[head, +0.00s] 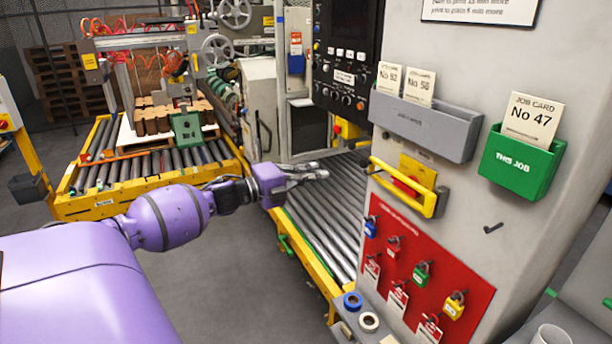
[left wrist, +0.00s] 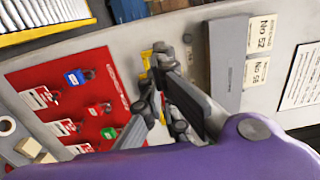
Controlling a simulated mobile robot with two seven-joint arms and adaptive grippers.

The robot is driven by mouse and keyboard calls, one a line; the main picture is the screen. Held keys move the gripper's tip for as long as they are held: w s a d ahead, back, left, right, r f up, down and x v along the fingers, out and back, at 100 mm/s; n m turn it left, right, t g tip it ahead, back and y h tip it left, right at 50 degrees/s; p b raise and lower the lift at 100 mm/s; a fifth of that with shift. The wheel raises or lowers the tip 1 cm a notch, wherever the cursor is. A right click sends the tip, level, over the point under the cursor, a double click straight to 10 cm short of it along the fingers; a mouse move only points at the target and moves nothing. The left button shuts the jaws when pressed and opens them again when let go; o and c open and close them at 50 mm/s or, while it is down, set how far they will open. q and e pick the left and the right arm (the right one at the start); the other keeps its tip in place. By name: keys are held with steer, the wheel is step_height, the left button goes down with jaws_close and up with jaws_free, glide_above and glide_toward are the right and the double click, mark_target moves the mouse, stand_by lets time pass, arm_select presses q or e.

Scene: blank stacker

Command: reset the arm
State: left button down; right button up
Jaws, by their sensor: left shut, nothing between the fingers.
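My left arm reaches in from the left in the head view, purple with dark joints. Its gripper (head: 312,172) is shut and empty, pointing right over the grey roller conveyor (head: 325,215). It appears left of the yellow handle (head: 405,190) on the grey cabinet (head: 450,120). In the left wrist view the gripper (left wrist: 160,65) appears in front of the cabinet face, between the red lock board (left wrist: 80,100) and the grey card holder (left wrist: 228,65). I cannot tell whether it touches anything. My right gripper is not in view.
The cabinet carries a green holder (head: 522,162) with job card No 47 (head: 532,118) and a red board (head: 425,265) with several padlocks. Tape rolls (head: 352,301) lie on a ledge below. A second conveyor (head: 75,207) holds a loaded pallet. Grey floor (head: 215,280) is clear between conveyors.

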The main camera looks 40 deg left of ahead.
arm_select(q)
steer(key=shift+v, duration=1.15)
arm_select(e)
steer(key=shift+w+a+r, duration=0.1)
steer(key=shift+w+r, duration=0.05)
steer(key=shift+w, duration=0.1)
arm_select(q)
steer(key=shift+a, duration=0.1)
